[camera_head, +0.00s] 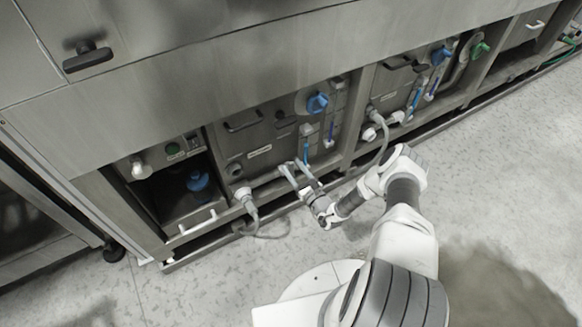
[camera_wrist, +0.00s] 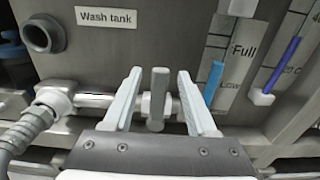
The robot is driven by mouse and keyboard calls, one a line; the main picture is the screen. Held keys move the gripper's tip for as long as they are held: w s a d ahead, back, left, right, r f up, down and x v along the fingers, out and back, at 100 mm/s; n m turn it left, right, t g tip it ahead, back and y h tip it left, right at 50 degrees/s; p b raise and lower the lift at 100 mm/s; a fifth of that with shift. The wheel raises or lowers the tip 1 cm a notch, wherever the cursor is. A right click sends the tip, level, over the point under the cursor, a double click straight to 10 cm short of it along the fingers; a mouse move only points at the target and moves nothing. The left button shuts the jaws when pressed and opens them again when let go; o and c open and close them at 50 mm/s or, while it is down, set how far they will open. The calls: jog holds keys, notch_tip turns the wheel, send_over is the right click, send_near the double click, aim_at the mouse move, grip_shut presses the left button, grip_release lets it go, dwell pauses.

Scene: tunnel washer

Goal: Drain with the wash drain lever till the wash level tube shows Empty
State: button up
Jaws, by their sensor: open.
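The wash drain lever (camera_wrist: 158,88) is a short grey handle on a pipe valve under the "Wash tank" label (camera_wrist: 108,17). It points up in the wrist view, across the pipe (camera_wrist: 92,101). My gripper (camera_wrist: 160,73) is open, with one finger on each side of the lever; contact cannot be told. In the head view my gripper (camera_head: 292,168) is low at the front of the wash unit, and the lever is hard to make out there. The wash level tube (camera_wrist: 214,80) holds a blue column whose top stands between the Low and Full marks.
A thermometer with a blue column (camera_wrist: 285,65) is right of the level tube. A grey hose (camera_head: 250,205) joins the pipe at left. A blue knob (camera_head: 317,103) is above. Another unit with a blue knob (camera_head: 440,56) is at right. The floor in front is open.

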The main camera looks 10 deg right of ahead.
jog(key=shift+x, duration=1)
grip_shut()
jog(key=shift+s, duration=0.1)
dwell(0.7)
